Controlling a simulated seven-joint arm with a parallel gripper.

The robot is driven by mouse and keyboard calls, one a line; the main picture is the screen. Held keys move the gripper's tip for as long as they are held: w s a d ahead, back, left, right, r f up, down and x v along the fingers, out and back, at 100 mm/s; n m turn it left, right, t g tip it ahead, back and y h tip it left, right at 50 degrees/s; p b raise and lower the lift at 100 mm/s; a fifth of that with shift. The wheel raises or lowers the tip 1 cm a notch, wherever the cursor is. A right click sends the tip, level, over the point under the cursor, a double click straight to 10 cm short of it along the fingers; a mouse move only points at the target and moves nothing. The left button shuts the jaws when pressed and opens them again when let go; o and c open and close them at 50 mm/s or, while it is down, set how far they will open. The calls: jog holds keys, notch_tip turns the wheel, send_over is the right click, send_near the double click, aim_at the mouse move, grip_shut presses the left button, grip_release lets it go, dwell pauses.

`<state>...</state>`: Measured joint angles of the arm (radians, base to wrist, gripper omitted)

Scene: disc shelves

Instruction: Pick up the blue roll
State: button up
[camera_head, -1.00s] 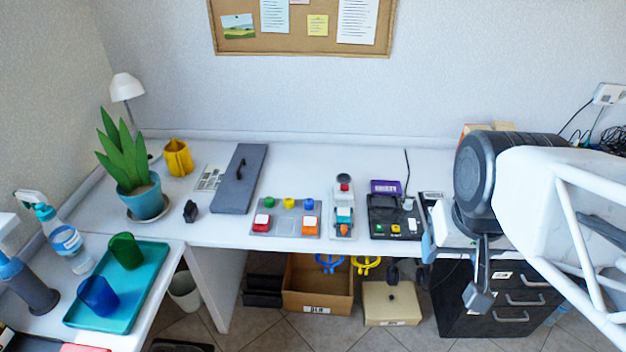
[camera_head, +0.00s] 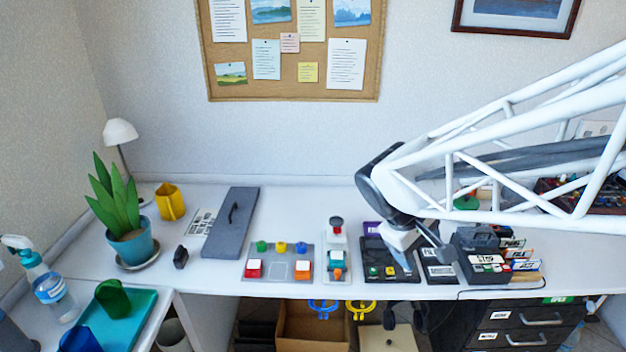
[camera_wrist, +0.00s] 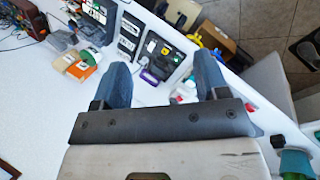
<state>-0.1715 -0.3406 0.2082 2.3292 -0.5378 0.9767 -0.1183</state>
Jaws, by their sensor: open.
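The blue roll (camera_head: 80,340) looks like a short blue cylinder. It is on the teal tray (camera_head: 140,312) at the lower left of the head view, partly cut off by the bottom edge. A green roll (camera_head: 112,298) lies on the same tray behind it. My gripper (camera_head: 422,248) is far to the right, above the right part of the long white desk. In the wrist view my gripper (camera_wrist: 163,72) shows two blue fingers spread apart with nothing between them. The blue roll does not show in the wrist view.
A spray bottle (camera_head: 50,287) stands left of the tray. A potted plant (camera_head: 130,245), a yellow cup (camera_head: 170,202), a grey board (camera_head: 231,222) and a button panel (camera_head: 280,265) lie between the tray and my gripper. Labelled boxes (camera_head: 490,255) stand at right.

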jog(key=w+a+f+n+t+h, duration=0.1)
jog(key=w+a+f+n+h, duration=0.35)
jog(key=w, duration=0.65)
jog(key=n+t+y, duration=0.2)
jog(key=n+t, duration=0.7)
jog(key=n, duration=0.9)
send_near(301, 245)
jog(key=shift+w+d+f, duration=0.1)
jog(key=shift+w+d, duration=0.05)
jog(key=shift+w, duration=0.15)
jog(key=shift+x, duration=1.35)
jog(key=shift+x, duration=2.6)
